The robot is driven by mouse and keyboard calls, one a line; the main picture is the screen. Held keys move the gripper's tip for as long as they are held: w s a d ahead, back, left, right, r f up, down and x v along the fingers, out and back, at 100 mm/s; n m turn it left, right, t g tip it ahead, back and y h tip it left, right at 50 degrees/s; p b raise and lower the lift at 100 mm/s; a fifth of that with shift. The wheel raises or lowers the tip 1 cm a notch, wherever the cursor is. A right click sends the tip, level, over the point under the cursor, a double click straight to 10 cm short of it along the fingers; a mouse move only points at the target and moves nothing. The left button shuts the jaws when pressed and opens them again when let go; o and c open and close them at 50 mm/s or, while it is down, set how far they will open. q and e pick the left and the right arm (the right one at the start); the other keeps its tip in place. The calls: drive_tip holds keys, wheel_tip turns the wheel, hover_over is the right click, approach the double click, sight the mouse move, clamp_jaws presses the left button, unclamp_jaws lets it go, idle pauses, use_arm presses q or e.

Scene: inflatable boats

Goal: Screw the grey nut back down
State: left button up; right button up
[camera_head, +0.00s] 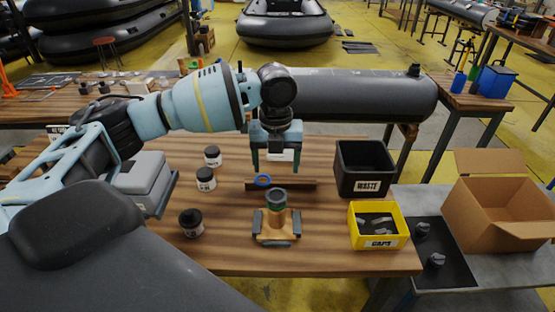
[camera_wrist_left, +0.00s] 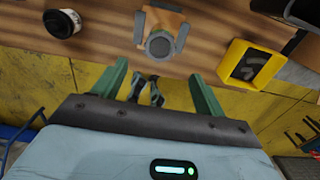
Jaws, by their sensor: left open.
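A grey round nut-like part (camera_head: 276,196) sits upright at the top of a wooden holder (camera_head: 277,227) with grey clamp blocks, with a dark green band just below it. In the left wrist view the round grey part (camera_wrist_left: 159,43) shows from above at the holder's near edge. My left gripper (camera_head: 276,166) points down, open, above and behind the holder, apart from the grey part. Its two green fingers (camera_wrist_left: 158,74) also show in the left wrist view with nothing gripped. The thread under the grey part is hidden. My right gripper is not in view.
A blue ring (camera_head: 263,180) lies at a dark wooden strip (camera_head: 295,185) behind the holder. Several dark jars with white labels (camera_head: 206,179) stand left. A black waste bin (camera_head: 364,167) and a yellow caps bin (camera_head: 378,226) stand right.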

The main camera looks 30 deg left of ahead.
use_arm(q)
drive_tip(key=b, duration=0.2)
hover_over(276, 196)
wheel_tip(276, 196, down, 6)
drive_tip(key=shift+f, duration=1.75)
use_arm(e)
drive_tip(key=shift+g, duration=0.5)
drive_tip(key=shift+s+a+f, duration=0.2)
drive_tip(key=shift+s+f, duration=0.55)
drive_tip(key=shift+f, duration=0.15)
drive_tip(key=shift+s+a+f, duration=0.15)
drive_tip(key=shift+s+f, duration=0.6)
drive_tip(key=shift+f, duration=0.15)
use_arm(q)
drive_tip(key=shift+c, duration=0.4)
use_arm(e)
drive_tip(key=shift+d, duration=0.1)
use_arm(q)
drive_tip(key=c, duration=1)
drive_tip(key=shift+f, duration=0.1)
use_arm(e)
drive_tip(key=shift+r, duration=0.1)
use_arm(q)
drive_tip(key=m, duration=0.3)
drive_tip(key=shift+m, duration=1.3)
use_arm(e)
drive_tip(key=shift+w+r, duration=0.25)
use_arm(q)
drive_tip(key=shift+f, duration=0.1)
